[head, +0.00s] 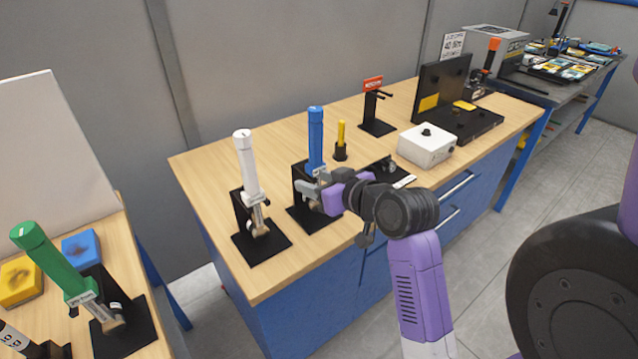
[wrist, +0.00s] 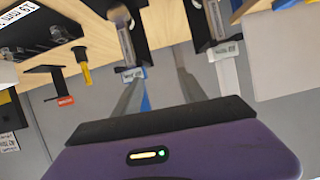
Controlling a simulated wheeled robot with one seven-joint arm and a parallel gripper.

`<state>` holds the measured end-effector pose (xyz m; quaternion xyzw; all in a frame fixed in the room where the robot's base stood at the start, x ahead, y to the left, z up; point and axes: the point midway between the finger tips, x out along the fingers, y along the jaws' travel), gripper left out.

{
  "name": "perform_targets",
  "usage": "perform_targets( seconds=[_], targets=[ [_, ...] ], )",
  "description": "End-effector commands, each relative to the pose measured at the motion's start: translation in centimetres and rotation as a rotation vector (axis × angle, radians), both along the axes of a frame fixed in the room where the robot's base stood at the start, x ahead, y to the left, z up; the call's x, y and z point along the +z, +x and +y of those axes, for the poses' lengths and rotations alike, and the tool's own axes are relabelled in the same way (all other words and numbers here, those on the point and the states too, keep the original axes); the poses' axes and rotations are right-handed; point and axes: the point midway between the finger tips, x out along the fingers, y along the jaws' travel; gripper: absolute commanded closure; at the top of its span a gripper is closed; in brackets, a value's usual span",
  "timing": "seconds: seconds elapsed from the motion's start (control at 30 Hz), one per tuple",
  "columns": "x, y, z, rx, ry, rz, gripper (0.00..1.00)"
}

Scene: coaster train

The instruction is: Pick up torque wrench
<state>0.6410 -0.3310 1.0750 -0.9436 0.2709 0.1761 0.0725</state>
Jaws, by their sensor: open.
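Several torque wrenches stand upright in black holders. The blue-handled wrench (head: 316,135) is at the bench's middle left, and the white-handled one (head: 247,165) stands left of it. A green-handled wrench (head: 50,262) tilts in a holder on the nearer left table. My gripper (head: 314,184) is open in front of the blue wrench's lower part. In the wrist view, the blue wrench (wrist: 146,104) shows between my open fingers (wrist: 160,80), nearer the left one. Contact cannot be told. The white wrench (wrist: 228,76) is to the right there.
A yellow-handled tool (head: 341,134) stands right of the blue wrench. A black stand with a red sign (head: 373,84), a white box (head: 426,146) and a black case (head: 440,90) sit farther right. Yellow (head: 20,281) and blue blocks (head: 81,248) lie on the left table.

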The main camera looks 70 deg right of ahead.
Motion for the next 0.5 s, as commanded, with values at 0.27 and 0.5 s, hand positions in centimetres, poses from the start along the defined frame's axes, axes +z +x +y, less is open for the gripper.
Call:
perform_targets(
  seconds=[0.27,0.5],
  targets=[
    [4.1,-1.8,-4.4,-0.018,-0.029,0.029,0.51],
    [3.4,-0.3,-5.6,-0.016,-0.027,0.034,0.51]
  ],
)
